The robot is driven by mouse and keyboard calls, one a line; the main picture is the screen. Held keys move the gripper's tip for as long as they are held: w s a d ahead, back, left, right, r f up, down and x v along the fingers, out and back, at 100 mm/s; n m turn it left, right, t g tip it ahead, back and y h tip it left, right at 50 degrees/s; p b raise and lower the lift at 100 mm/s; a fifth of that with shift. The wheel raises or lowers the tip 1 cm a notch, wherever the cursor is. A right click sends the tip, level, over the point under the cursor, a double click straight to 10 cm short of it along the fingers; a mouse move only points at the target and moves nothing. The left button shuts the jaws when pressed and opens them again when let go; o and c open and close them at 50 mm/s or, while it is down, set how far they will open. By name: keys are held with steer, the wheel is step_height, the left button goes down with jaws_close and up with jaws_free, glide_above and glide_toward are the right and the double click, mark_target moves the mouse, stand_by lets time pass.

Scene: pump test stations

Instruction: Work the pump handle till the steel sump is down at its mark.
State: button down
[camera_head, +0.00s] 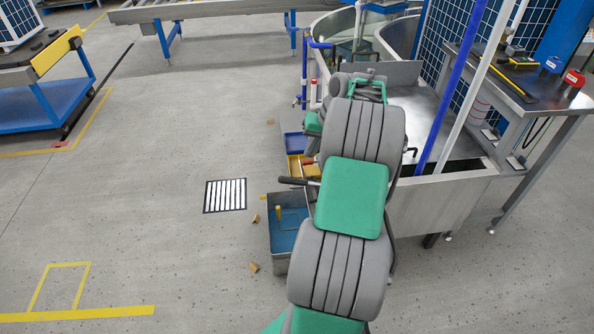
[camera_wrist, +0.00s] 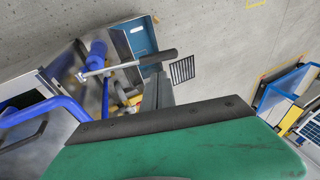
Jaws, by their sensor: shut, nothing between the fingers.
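The pump handle has a black grip that sticks out left of my arm in the head view (camera_head: 292,181). In the wrist view the black grip (camera_wrist: 159,56) sits on a steel rod beside a blue cylinder (camera_wrist: 97,54). A steel-walled tank (camera_head: 279,250) with a blue inside and a yellow upright stands below the handle; it looks like the sump. It also shows in the wrist view (camera_wrist: 127,29); I cannot read its mark. My gripper (camera_wrist: 157,92) is shut and empty, close to the grip and apparently apart from it. In the head view my arm hides most of it.
A large steel basin (camera_head: 440,205) with a blue pipe (camera_head: 448,95) stands right of my arm. A blue tray (camera_head: 292,143) and a yellow one lie beyond the handle. Small brown pieces (camera_head: 253,267) lie near a striped floor grate (camera_head: 225,196).

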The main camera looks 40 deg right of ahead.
mark_target(294, 179)
steer(key=shift+f, duration=0.1)
steer(key=b+x, duration=0.2)
steer(key=x, duration=1.1)
steer(key=shift+w+d+f, duration=0.1)
steer(key=shift+w+f, duration=0.15)
steer(key=shift+f, duration=0.1)
